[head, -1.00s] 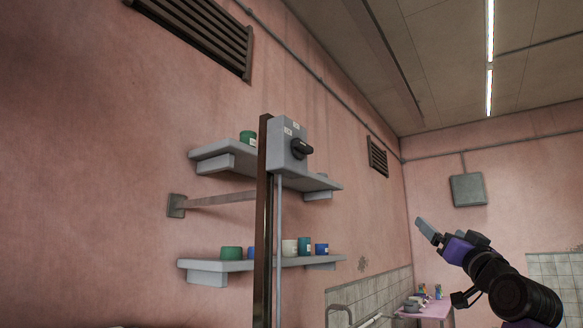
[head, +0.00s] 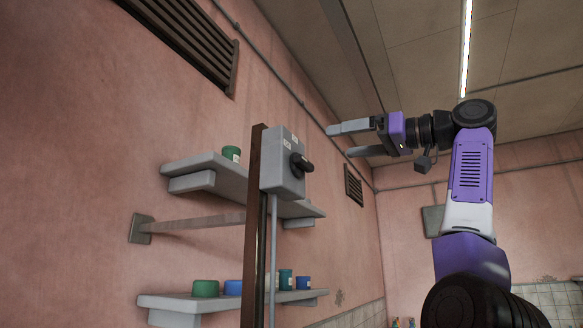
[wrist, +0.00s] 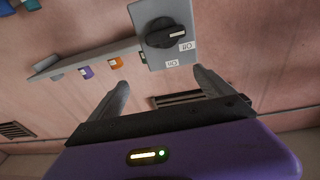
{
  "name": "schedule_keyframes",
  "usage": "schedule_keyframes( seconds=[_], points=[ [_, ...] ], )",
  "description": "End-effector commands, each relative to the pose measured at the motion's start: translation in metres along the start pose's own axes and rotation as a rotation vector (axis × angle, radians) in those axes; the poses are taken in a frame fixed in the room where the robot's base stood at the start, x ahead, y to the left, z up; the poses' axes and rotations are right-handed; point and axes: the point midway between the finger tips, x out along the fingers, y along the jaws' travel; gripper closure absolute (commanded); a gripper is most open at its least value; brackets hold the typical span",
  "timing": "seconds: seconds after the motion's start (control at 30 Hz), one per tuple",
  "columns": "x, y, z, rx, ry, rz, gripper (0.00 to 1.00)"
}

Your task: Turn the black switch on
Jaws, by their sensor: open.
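The black switch (head: 301,163) is a rotary knob on the front of a grey box (head: 283,178), which is fixed to a brown post. In the wrist view the black switch (wrist: 167,33) shows a pale pointer mark, and two small white labels sit beside it on the box. The pointer is turned toward one label; the lettering appears upside down and is hard to read. My gripper (head: 338,141) is open and empty, up and to the right of the box, its fingers pointing left. In the wrist view my gripper (wrist: 160,88) has its fingers apart, with the box beyond them.
The brown post (head: 254,230) stands in front of two wall shelves. The upper shelf (head: 215,168) and the lower shelf (head: 170,301) hold several coloured cups. The space between my gripper and the box looks clear.

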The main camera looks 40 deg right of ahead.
Motion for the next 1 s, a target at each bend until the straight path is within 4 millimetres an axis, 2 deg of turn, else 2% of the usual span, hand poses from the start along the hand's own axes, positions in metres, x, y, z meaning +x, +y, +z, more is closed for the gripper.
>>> schedule_keyframes(
  seconds=[0.1, 0.23, 0.37, 0.7, 1.0],
  points=[
    [0.003, -0.009, 0.023, -0.010, -0.091, -0.053, 0.07],
    [0.003, -0.014, 0.036, -0.027, -0.140, -0.077, 0.07],
    [0.013, -0.016, 0.039, -0.034, -0.148, -0.081, 0.07],
    [0.062, -0.019, 0.045, -0.033, -0.146, -0.080, 0.07],
    [0.078, -0.020, 0.048, -0.034, -0.144, -0.076, 0.07]
  ],
)
